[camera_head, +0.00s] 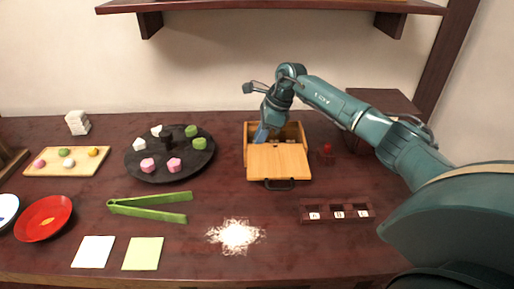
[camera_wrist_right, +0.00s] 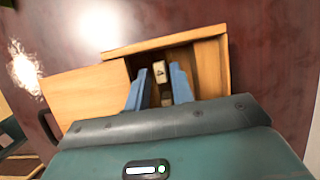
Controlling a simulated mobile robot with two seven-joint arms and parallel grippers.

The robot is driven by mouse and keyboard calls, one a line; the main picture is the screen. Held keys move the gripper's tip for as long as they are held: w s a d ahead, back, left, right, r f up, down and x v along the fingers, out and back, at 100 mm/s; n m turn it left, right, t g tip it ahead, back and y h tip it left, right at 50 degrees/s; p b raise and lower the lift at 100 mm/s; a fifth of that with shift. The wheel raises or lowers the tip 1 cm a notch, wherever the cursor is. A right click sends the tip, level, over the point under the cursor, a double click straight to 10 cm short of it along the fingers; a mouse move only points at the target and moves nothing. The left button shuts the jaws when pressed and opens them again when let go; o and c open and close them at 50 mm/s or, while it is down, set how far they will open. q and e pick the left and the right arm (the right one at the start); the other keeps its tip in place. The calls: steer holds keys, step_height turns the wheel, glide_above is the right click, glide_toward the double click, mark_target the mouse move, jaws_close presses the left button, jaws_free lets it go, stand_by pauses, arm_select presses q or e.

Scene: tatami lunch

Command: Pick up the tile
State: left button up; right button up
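A small pale tile (camera_wrist_right: 159,72) with a dark mark is inside the wooden box (camera_wrist_right: 215,66) in the right wrist view. The box also shows at the back middle in the head view (camera_head: 247,143), its light lid (camera_head: 278,160) slid partly off toward the front. My right gripper (camera_wrist_right: 160,88) reaches down into the open part of the box. Its two blue fingers are apart, with the tile showing between and beyond them; I see no contact. In the head view the right gripper (camera_head: 262,133) hides the tile. My left gripper is not in view.
A dark rack (camera_head: 337,220) with several small tiles lies front right. A round black tray (camera_head: 178,175) with sweets, green tongs (camera_head: 150,208) and white powder (camera_head: 236,236) are left and in front.

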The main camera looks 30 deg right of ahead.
steer(key=shift+w+a+f, duration=0.1)
steer(key=shift+a+f, duration=0.05)
steer(key=shift+f, duration=0.2)
jaws_close()
steer(key=shift+r, duration=0.15)
